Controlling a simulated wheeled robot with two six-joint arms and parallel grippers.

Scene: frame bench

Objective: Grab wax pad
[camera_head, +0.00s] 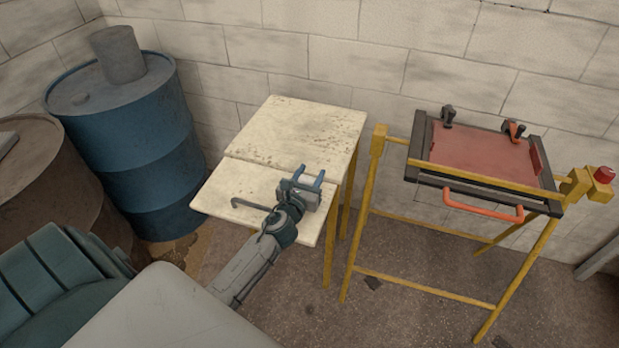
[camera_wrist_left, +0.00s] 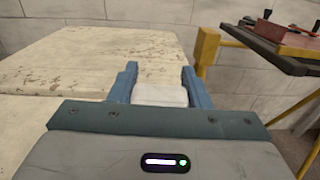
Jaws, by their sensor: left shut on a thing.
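The wax pad is a small pale block (camera_wrist_left: 160,95) between the blue fingers of my left gripper (camera_wrist_left: 160,82) in the left wrist view. The fingers are shut on its two sides. In the head view my left gripper (camera_head: 309,177) is over the right front part of a pale, worn table (camera_head: 312,125). The pad is hard to make out there against the pale tabletop. I cannot tell whether the pad touches the table. My right gripper is not in view.
A thin grey hooked rod (camera_head: 250,204) shows beside my left wrist. A yellow frame (camera_head: 365,210) with a dark-edged red panel (camera_head: 480,150) and orange handle (camera_head: 483,207) stands right. A blue drum (camera_head: 140,150) and brown drum (camera_head: 45,190) stand left.

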